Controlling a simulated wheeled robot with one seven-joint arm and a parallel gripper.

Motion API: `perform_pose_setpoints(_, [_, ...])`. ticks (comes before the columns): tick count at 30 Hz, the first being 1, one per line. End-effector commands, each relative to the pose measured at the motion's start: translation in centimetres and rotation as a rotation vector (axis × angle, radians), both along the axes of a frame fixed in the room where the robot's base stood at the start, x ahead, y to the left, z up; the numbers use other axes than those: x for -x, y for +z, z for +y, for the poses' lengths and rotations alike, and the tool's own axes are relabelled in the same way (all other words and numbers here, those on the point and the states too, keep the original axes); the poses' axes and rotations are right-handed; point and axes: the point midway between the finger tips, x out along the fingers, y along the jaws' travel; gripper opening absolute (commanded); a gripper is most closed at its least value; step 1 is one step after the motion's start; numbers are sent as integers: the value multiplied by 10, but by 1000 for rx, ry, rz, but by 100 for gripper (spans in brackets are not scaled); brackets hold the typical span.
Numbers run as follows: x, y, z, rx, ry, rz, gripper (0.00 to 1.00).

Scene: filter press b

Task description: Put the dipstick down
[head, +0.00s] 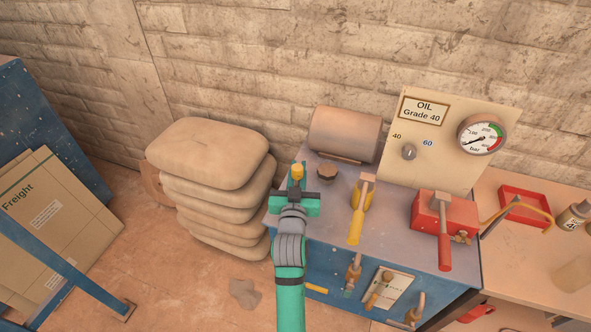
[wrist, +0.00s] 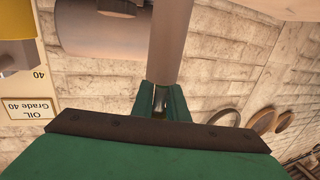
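My gripper (head: 297,185) is at the left end of the blue machine's grey top, below the motor drum in the picture. A yellow knob of the dipstick (head: 298,171) shows at its fingertips. In the wrist view, which is upside down, a grey-brown rod of the dipstick (wrist: 168,45) runs from the frame's upper edge to between the green fingers (wrist: 162,102). The fingers look shut on it. The dipstick's far end is out of the wrist view, and my gripper hides its lower part in the head view. I cannot tell whether it touches the machine.
A dark round cap (head: 327,174) is close to the right of my gripper. Levers with a yellow handle (head: 355,227) and a red handle (head: 444,250) stand farther right. Stacked sacks (head: 208,155) are close on the left. A bench (head: 515,265) with a red tray (head: 525,192) is at right.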

Motion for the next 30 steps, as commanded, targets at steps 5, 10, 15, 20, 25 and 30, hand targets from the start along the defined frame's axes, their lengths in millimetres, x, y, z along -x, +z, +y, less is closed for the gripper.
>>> perform_pose_setpoints(5, [0,1,-3,0,-5,-1,42])
perform_pose_setpoints(10, [0,1,-4,0,-6,-1,42])
perform_pose_setpoints(15, [6,0,0,0,0,-1,42])
perform_pose_setpoints(20, [27,1,5,-1,5,-1,42])
perform_pose_setpoints(25, [61,0,8,0,8,-1,42])
perform_pose_setpoints(30, [91,1,9,0,8,-1,42])
